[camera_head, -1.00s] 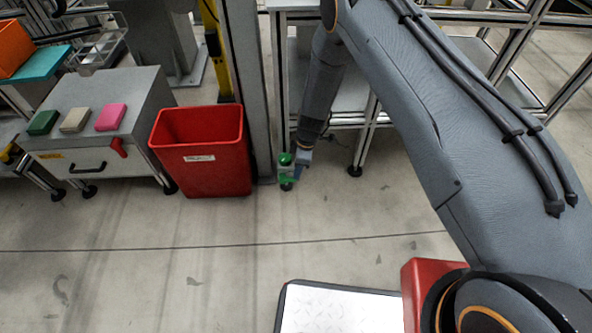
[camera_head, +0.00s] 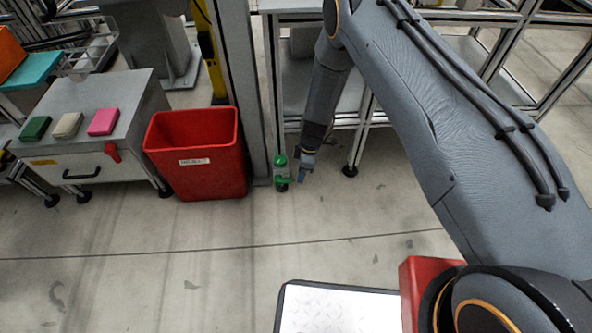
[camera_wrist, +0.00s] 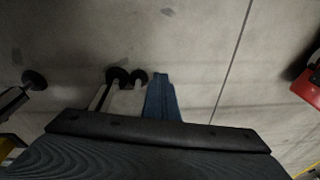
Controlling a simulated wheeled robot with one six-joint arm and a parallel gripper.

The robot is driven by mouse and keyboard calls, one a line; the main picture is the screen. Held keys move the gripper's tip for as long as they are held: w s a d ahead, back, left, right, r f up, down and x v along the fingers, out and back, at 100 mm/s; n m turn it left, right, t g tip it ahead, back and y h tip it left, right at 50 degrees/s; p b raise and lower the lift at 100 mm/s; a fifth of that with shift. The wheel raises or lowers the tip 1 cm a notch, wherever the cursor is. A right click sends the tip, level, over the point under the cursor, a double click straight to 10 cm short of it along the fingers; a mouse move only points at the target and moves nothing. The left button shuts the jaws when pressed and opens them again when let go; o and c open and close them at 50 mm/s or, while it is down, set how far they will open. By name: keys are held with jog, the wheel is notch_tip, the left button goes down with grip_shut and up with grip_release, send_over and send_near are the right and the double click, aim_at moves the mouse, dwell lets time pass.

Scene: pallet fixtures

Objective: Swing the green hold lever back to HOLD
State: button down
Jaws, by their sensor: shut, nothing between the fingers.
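The green hold lever (camera_head: 286,181) is small in the head view, low beside the foot of the grey post, with a green round top (camera_head: 281,161) above it. Its exact angle and any HOLD marking are too small to read. My gripper (camera_head: 302,176) points down just right of the lever. Its blue fingers are shut and empty; whether they touch the lever's end I cannot tell. In the wrist view the closed fingers (camera_wrist: 160,78) point at the floor, and no green part shows there.
A red bin (camera_head: 197,180) stands left of the grey post (camera_head: 250,110). A grey cabinet (camera_head: 85,160) with coloured blocks is farther left. A metal frame table (camera_head: 345,122) is behind my gripper.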

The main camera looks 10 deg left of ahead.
jog(key=w+d+r+p, duration=0.2)
jog(key=w+d+r, duration=0.1)
jog(key=d, duration=0.4)
jog(key=shift+d+r+p, duration=0.15)
jog(key=shift+r+p, duration=0.1)
jog(key=shift+p, duration=0.1)
jog(key=shift+w, duration=0.15)
